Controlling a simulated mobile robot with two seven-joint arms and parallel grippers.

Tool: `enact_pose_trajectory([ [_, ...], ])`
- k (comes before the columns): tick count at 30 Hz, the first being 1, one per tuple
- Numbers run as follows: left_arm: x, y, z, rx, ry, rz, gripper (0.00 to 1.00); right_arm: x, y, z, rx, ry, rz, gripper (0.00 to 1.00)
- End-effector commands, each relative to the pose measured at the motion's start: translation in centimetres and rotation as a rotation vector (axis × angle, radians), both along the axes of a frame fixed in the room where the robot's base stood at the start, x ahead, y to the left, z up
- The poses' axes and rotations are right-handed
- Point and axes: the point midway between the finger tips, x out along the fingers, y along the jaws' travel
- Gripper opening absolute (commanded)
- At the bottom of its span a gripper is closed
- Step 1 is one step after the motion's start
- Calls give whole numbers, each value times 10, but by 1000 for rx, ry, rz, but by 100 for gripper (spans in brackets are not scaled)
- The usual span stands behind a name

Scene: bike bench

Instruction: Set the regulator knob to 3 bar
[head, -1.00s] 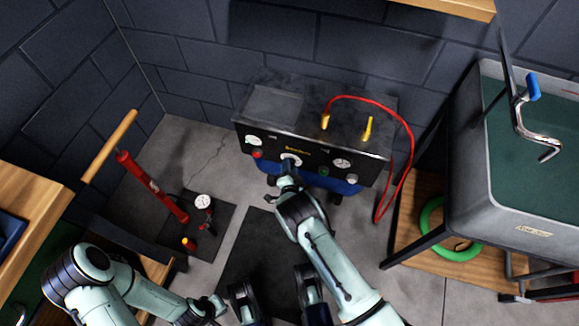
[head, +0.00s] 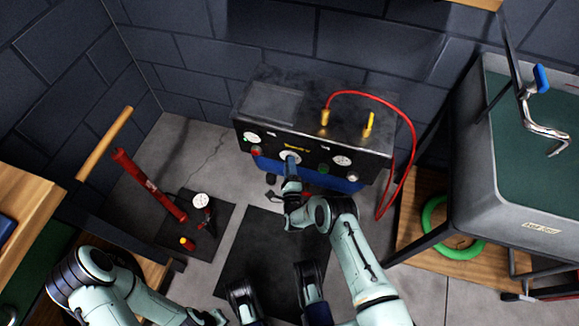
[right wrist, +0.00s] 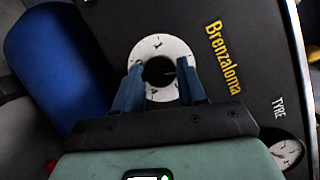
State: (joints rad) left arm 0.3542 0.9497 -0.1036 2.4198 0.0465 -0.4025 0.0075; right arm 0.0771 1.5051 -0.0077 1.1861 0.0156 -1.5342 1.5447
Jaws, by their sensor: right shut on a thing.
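The compressor (head: 270,105) is a dark box with a blue tank below, standing against the wall. The regulator knob (right wrist: 158,71) is black and round, at the centre of a white dial (right wrist: 160,44) with dark marks. The dial also shows on the front panel in the head view (head: 290,155). My right gripper (right wrist: 160,80) is shut on the knob, one finger on each side. It also shows at the panel in the head view (head: 291,168). The knob's setting is not clearly readable. My left gripper (head: 216,317) is low in the head view, away from the compressor; its fingers are unclear.
Gauges (head: 342,161) sit on the panel beside the dial. A red hose (head: 410,140) loops off the compressor's right side. A red floor pump (head: 150,185) stands at left, a grey sink (head: 470,150) at right. A dark mat (head: 250,260) lies in front.

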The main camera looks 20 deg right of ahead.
Motion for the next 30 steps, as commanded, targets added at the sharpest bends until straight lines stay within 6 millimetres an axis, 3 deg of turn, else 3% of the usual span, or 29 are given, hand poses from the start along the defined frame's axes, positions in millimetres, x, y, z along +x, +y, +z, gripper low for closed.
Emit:
enact_pose_trajectory([
  [18,-3,0,-1,-1,9,1,0,1,2,-3,468,-322,0,10],
  [30,-2,0,-1,-1,8,1,0,2,4,-3,650,-443,1,10],
])
